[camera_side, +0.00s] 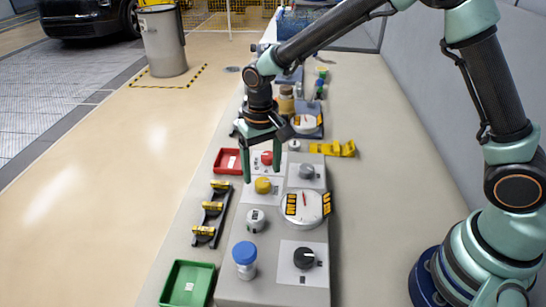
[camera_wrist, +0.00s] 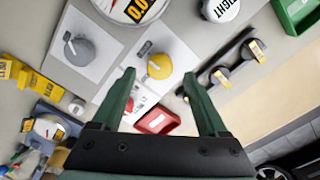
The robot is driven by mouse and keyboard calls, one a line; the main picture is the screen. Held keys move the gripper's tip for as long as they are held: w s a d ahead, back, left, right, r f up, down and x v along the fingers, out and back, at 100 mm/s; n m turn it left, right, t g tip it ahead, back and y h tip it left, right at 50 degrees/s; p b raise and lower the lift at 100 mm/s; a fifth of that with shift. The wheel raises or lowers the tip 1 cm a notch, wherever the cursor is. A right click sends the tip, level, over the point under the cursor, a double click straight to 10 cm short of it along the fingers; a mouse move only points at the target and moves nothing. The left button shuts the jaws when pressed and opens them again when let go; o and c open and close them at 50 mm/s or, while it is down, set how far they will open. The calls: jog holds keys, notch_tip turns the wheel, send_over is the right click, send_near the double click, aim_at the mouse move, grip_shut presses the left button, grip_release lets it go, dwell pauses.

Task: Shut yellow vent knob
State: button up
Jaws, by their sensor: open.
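The yellow vent knob (camera_side: 263,185) sits on a light plate on the grey panel, just below my gripper in the side view. It also shows in the wrist view (camera_wrist: 160,66), ahead of and between my fingers. My gripper (camera_side: 262,178) is open and empty, with its green fingers pointing down. In the wrist view my gripper (camera_wrist: 157,85) has its fingers spread wide to either side of the knob. I cannot tell the exact height of the fingertips over the panel. A red knob (camera_side: 267,157) lies just behind the yellow one, partly hidden by my gripper.
A grey knob (camera_side: 307,171), a round gauge (camera_side: 303,208), a white knob (camera_side: 255,220), a black knob (camera_side: 304,258) and a blue-capped jar (camera_side: 245,260) stand around. A red tray (camera_side: 229,161), green bin (camera_side: 187,284) and black rack (camera_side: 211,215) lie left.

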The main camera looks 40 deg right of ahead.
aim_at(265, 181)
notch_tip(265, 181, up, 9)
dwell(0.3)
jog(key=s+d+r+n+t, duration=0.1)
jog(key=s+d+r+t, duration=0.1)
jog(key=s+d, duration=0.4)
jog(key=s+d+r+t, duration=0.3)
jog(key=s+d+r, duration=0.2)
jog(key=s+d, duration=0.2)
jog(key=shift+s+d+r+n+t, duration=0.2)
jog(key=shift+s+r+n+t, duration=0.1)
jog(key=shift+s+n, duration=0.15)
